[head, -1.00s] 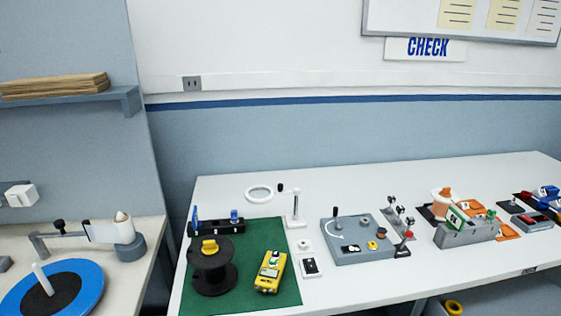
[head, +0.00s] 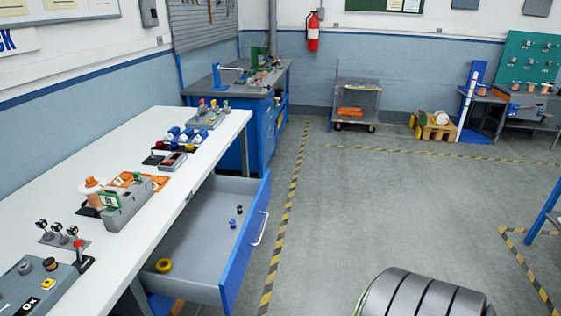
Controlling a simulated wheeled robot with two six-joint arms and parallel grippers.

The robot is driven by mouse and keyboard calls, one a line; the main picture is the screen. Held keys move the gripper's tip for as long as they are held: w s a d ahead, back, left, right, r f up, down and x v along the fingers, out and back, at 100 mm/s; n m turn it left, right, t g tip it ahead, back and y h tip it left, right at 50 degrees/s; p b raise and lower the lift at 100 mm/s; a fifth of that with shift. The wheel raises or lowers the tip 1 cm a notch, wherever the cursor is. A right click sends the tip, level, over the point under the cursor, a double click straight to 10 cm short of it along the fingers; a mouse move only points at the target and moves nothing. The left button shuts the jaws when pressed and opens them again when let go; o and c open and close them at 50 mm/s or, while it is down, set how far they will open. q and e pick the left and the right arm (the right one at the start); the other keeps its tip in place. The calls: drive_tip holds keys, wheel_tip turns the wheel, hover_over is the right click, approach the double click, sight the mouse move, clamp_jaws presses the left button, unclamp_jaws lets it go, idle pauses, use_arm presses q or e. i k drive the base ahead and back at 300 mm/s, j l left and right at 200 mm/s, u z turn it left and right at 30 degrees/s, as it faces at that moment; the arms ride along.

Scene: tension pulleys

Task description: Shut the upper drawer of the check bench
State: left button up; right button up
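The upper drawer (head: 241,241) of the check bench (head: 150,130) stands pulled out in the head view, below the white top on its right side. Its front is blue with a pale bar handle (head: 259,229). Inside the grey drawer lie a yellow ring (head: 164,265) and two small dark blue parts (head: 236,216). Neither of my grippers is in view.
A grey rounded ribbed shape (head: 425,295) shows at the bottom right. Open grey floor (head: 370,210) with yellow-black tape lies right of the drawer.

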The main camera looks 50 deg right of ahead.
sight(209, 258)
drive_tip(key=z, duration=1.45)
